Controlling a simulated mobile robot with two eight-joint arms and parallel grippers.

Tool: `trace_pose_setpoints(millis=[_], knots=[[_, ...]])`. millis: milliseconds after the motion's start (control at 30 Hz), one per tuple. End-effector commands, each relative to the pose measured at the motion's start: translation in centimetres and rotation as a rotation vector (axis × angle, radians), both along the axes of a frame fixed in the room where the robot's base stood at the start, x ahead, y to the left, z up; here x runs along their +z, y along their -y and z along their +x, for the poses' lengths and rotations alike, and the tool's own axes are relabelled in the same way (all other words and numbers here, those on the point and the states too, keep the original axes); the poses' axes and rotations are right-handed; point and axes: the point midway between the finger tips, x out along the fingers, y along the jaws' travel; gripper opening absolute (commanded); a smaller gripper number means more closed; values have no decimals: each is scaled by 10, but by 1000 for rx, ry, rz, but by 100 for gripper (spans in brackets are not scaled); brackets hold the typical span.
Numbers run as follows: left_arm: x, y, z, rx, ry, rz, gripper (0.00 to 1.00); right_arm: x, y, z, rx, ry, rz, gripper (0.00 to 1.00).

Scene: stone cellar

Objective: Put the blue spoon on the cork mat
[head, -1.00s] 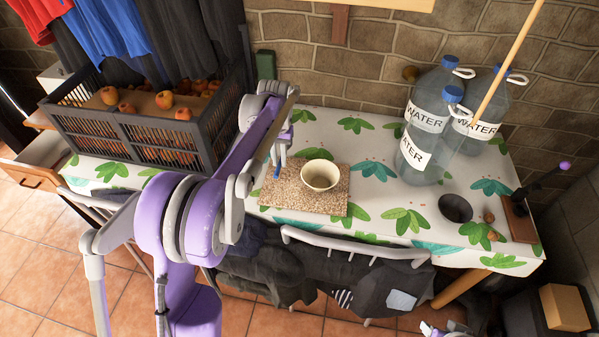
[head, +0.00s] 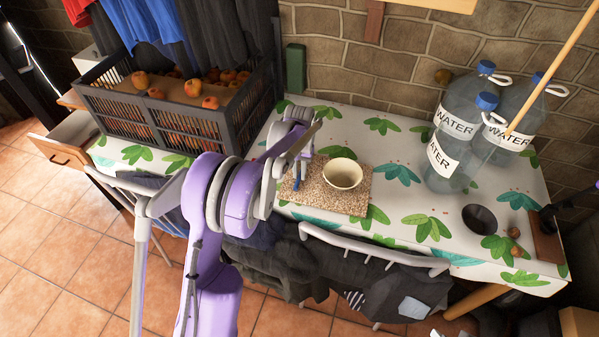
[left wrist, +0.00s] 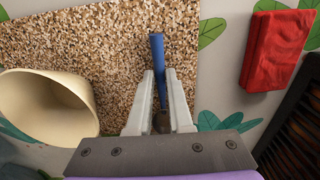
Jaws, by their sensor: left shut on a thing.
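The blue spoon (left wrist: 157,52) is held between the fingers of my left gripper (left wrist: 161,76), which is shut on it. In the head view my left gripper (head: 299,172) points down over the left part of the cork mat (head: 330,204), with a bit of the blue spoon (head: 296,184) below it. The spoon lies over the speckled mat (left wrist: 105,30) in the left wrist view, near the mat's edge. I cannot tell whether it touches the mat. My right gripper does not show clearly.
A cream bowl (head: 343,174) stands on the mat beside the gripper. A red block (left wrist: 277,48) lies off the mat. A dark crate of fruit (head: 150,122) is at the left. Water bottles (head: 447,150) and a dark cup (head: 479,218) stand at the right of the patterned table (head: 400,205).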

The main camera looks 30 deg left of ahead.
Motion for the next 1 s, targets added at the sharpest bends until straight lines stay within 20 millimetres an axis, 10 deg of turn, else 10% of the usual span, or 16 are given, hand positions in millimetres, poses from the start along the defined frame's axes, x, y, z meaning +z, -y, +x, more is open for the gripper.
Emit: trace_pose_setpoints(millis=[233,267,433,767,1000], knots=[[-2,0,0,0,0,0,0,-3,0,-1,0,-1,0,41],[-3,0,0,0,0,0,20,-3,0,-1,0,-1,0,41],[-2,0,0,0,0,0,48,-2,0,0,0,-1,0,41],[2,0,0,0,0,0,48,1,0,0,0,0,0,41],[39,0,0,0,0,0,48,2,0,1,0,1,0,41]])
